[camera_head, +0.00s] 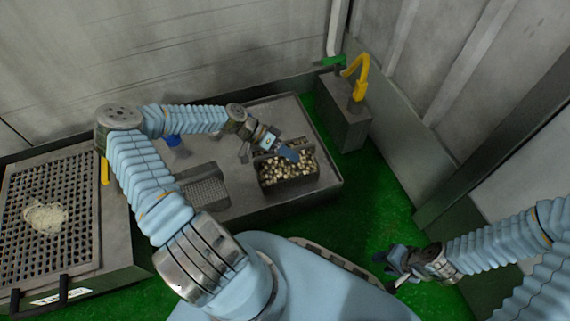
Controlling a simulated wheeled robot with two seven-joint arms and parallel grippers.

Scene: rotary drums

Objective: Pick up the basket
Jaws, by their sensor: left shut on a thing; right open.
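The basket (288,181) is a dark rectangular bin filled with pale, rounded pieces. It stands on the grey table near its right end. My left gripper (270,153) reaches over the table from the left and is shut on the basket's upper edge at the back. The fingers partly hide that edge, and I cannot tell whether the basket is lifted off the table. My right gripper (392,272) is open and empty, low at the right over the green floor, apart from the table.
A grey table (240,207) carries a mesh tray (204,193) and a blue object (173,140). A perforated platform (78,190) with a pale heap (46,217) is at the left. A grey box (345,125) with a yellow handle (357,78) stands behind right. Green floor (370,190) is clear.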

